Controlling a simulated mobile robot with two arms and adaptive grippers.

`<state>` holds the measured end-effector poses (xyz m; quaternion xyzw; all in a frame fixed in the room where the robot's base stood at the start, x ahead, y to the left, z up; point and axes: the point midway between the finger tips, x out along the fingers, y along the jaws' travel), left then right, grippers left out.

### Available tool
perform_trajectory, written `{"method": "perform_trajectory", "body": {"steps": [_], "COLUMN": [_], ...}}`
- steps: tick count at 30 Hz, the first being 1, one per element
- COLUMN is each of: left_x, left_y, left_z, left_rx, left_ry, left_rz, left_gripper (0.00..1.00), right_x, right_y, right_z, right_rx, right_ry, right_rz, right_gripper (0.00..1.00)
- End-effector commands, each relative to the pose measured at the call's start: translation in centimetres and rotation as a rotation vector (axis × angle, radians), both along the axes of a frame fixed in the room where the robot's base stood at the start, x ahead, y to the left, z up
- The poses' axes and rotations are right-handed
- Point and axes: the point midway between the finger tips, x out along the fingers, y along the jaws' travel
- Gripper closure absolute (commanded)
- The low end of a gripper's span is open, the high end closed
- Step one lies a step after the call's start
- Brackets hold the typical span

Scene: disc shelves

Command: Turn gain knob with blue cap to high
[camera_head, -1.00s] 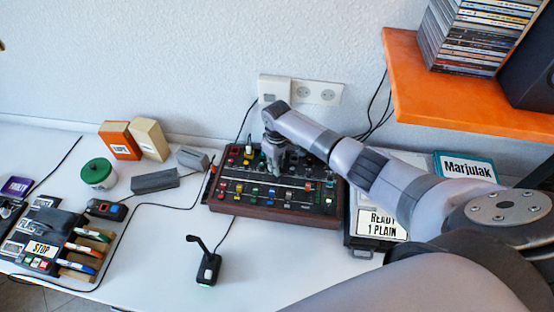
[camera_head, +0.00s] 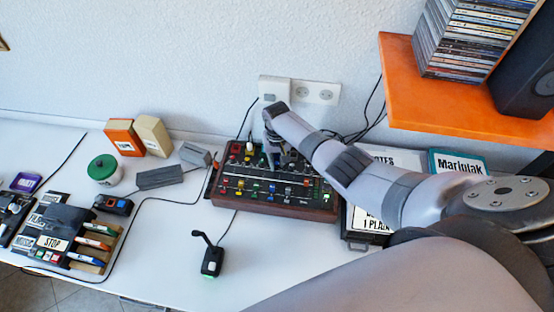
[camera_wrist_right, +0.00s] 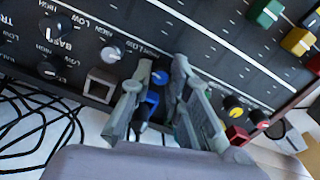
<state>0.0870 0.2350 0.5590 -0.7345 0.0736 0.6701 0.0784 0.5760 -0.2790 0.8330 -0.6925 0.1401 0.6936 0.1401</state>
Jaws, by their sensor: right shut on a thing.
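The mixer (camera_head: 275,206) stands on the white table with rows of knobs and faders. In the right wrist view a knob with a blue cap (camera_wrist_right: 160,77) and a pale pointer line sits between the fingertips of my right gripper (camera_wrist_right: 161,70). The fingers are shut on it from both sides. In the head view my right gripper (camera_head: 273,160) is over the back part of the mixer and hides this knob. The printed marks around the knob are mostly covered. My left gripper is out of view.
A white-capped knob (camera_wrist_right: 110,53) and a yellow-capped knob (camera_wrist_right: 233,102) flank the blue one. Black cables (camera_wrist_right: 35,120) lie behind the mixer. An orange shelf (camera_head: 450,108) overhangs at the right. A gooseneck microphone (camera_head: 211,261) stands in front.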

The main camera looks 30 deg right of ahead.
Motion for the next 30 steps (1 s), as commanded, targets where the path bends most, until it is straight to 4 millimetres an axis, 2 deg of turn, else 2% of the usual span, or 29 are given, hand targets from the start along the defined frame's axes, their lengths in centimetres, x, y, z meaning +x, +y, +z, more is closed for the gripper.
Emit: {"method": "perform_trajectory", "body": {"steps": [17, 18, 21, 30], "left_x": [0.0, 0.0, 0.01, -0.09], "left_y": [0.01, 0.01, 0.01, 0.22], "left_z": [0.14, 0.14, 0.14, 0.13], "left_rx": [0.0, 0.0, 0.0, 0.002], "left_ry": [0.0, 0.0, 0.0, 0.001], "left_rz": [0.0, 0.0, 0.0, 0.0], "left_gripper": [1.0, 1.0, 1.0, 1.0], "right_x": [0.14, 0.14, 0.13, 0.07], "right_y": [0.06, 0.06, 0.05, 0.01], "right_z": [0.1, 0.1, 0.09, 0.1], "right_rx": [0.002, 0.002, 0.001, 0.0], "right_ry": [-0.004, -0.004, -0.004, -0.002], "right_rz": [-0.029, -0.029, -0.029, -0.029], "right_gripper": [1.0, 0.81, 0.75, 0.75]}}
